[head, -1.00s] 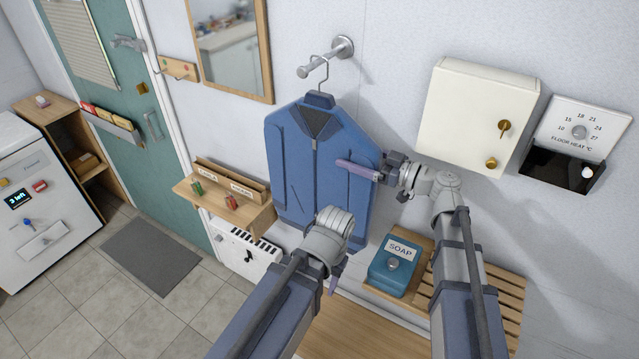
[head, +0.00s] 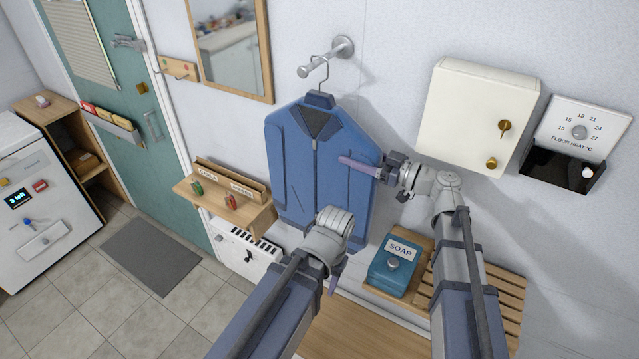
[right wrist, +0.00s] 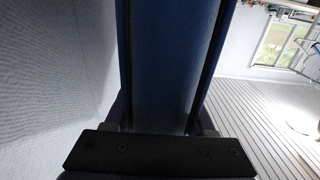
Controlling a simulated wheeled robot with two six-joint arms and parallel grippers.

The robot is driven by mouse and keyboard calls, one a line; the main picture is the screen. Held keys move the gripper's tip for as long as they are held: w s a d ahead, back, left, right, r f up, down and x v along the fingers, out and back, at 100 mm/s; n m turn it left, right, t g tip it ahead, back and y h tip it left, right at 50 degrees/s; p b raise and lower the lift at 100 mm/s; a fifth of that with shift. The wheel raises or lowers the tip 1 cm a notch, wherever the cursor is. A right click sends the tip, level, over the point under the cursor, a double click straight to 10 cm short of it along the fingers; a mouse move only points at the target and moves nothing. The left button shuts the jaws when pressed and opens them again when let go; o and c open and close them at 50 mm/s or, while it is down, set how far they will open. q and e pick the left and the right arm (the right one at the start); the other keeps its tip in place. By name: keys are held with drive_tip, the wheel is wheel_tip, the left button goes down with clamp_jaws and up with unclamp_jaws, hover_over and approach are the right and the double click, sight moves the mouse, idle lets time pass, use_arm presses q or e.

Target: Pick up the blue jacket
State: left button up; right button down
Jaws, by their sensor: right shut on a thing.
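The blue jacket (head: 292,185) hangs from a wire hanger (head: 322,72) on the grey wall hook (head: 327,56). Its front has a dark collar and a zip. My right gripper (head: 348,164) is at the jacket's right edge, with one lilac finger across the front; the other finger is hidden behind the cloth. It is shut on the jacket. In the right wrist view, the blue jacket (right wrist: 172,60) fills the space between the fingers. My left gripper (head: 338,272) is low in front of the jacket, mostly hidden by its own wrist, so its opening cannot be judged.
A blue soap box (head: 392,275) stands on the slatted wooden bench (head: 505,300) below right. A cream wall cabinet (head: 475,110) is right of my right gripper. A wooden shelf (head: 240,212) with small pegs is left of the jacket. A mirror (head: 232,45) hangs above it.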

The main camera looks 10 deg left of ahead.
drive_tip(key=shift+r, duration=0.25)
idle(0.5)
